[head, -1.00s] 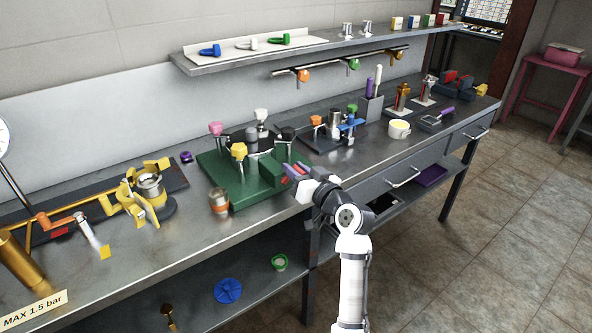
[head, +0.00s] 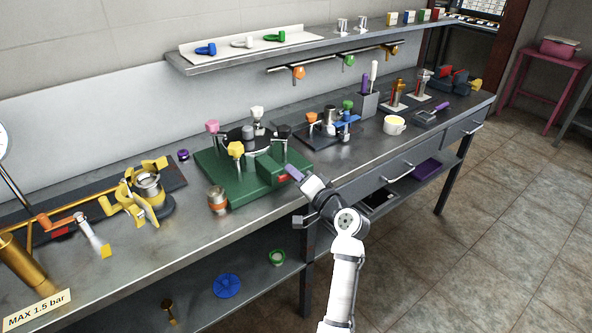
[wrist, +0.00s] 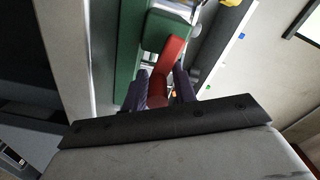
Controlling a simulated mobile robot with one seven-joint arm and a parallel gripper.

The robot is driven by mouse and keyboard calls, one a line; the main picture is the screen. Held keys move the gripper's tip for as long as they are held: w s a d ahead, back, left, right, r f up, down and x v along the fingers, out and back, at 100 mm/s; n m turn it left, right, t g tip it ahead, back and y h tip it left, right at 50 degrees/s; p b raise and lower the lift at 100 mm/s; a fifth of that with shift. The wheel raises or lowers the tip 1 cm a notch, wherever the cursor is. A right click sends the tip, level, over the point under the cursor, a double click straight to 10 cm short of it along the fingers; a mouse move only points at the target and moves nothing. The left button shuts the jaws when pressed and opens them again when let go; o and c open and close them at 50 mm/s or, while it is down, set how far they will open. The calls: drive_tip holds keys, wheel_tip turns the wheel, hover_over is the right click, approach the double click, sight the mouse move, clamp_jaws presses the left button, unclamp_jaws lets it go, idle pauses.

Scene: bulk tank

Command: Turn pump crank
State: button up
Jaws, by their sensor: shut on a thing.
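The pump is a green block-shaped unit (head: 222,180) on the bench with several coloured knobs on top. Its red crank shows as a small red part (head: 283,179) at the right front end, mostly hidden by my gripper (head: 292,173). In the wrist view the red crank arm (wrist: 173,50) reaches from the green housing (wrist: 160,30) down to a red grip (wrist: 157,92). My gripper's two purple fingers (wrist: 161,86) are shut on that red grip, one on each side.
A copper-banded jar (head: 218,201) stands in front of the green unit. A yellow clamp fitting (head: 146,196) is to its left, and a dark valve stand (head: 325,136) is behind to the right. A drawer handle (head: 398,172) sticks out near my arm.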

drive_tip(key=shift+a+f+m+p, duration=0.15)
drive_tip(key=shift+f+m+p, duration=0.15)
drive_tip(key=shift+f+m, duration=0.4)
drive_tip(key=shift+s, duration=0.1)
drive_tip(key=o, duration=0.8)
drive_tip(key=shift+r, duration=0.1)
drive_tip(key=shift+c, duration=0.2)
drive_tip(key=shift+r, duration=0.15)
drive_tip(key=b+v, duration=0.3)
drive_tip(key=v, duration=1)
drive_tip(key=shift+s+d+b, duration=0.25)
drive_tip(key=shift+s+b, duration=0.05)
